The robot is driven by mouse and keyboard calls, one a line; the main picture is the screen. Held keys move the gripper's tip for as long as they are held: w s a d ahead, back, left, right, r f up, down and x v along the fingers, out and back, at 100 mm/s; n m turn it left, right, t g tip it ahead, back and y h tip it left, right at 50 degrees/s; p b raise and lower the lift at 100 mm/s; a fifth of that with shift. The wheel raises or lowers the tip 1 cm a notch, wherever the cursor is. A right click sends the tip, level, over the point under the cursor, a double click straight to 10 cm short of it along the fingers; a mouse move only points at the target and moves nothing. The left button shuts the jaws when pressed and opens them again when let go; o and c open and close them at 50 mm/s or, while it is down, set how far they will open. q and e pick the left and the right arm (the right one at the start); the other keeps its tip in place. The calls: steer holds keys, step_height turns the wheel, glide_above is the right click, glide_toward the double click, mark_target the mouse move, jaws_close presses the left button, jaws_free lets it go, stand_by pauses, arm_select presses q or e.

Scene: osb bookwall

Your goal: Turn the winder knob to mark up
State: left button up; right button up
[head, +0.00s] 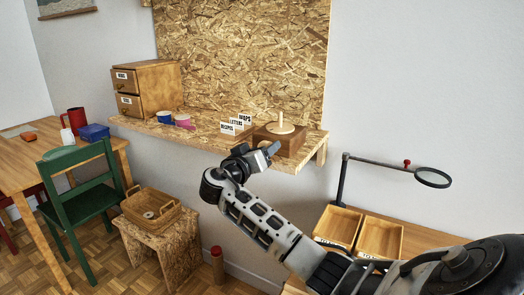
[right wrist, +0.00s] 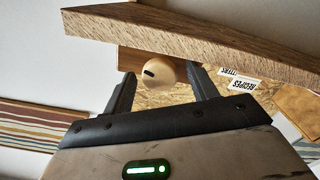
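The winder is a brown wooden box (head: 291,146) near the right end of the shelf, with a pale disc and upright peg (head: 281,125) on top. In the right wrist view a round pale wooden knob (right wrist: 164,70) has a short dark mark on the left part of its face. My right gripper (head: 270,151) is at the shelf's front edge, close to the box. In the right wrist view its open fingers (right wrist: 160,82) appear on either side of the knob, with visible gaps. I cannot tell how far the tips reach along it. My left gripper is out of view.
The shelf (head: 205,137) carries label cards (head: 236,124), cups (head: 183,121) and a drawer cabinet (head: 147,88). In the right wrist view a thick wooden edge (right wrist: 215,42) runs close above the fingertips. A magnifier (head: 432,178) and wooden trays (head: 338,225) stand at the right.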

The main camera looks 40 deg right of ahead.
arm_select(q)
steer(key=b, duration=0.1)
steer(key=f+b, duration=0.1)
steer(key=b, duration=0.1)
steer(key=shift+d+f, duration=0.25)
arm_select(e)
steer(key=v, duration=1.6)
